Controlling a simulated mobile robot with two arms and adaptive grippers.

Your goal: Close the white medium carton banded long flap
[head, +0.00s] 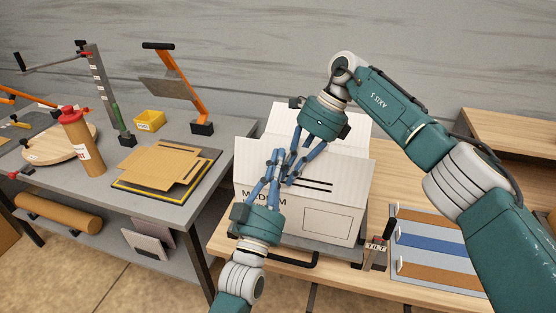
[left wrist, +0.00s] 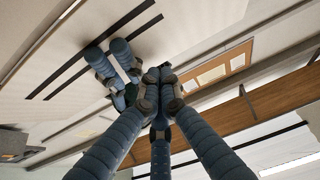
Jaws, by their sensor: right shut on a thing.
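The white medium carton (head: 333,221) stands on the bench, its lettered front facing me. Its banded long flap (head: 345,174) is the white panel with two dark bands above that front; the bands also show in the left wrist view (left wrist: 60,72). Another pale ribbed panel stands up behind. The two grippers' fingers are very close together.
A tilt lever (head: 376,251) and a striped panel (head: 432,241) lie right of the carton.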

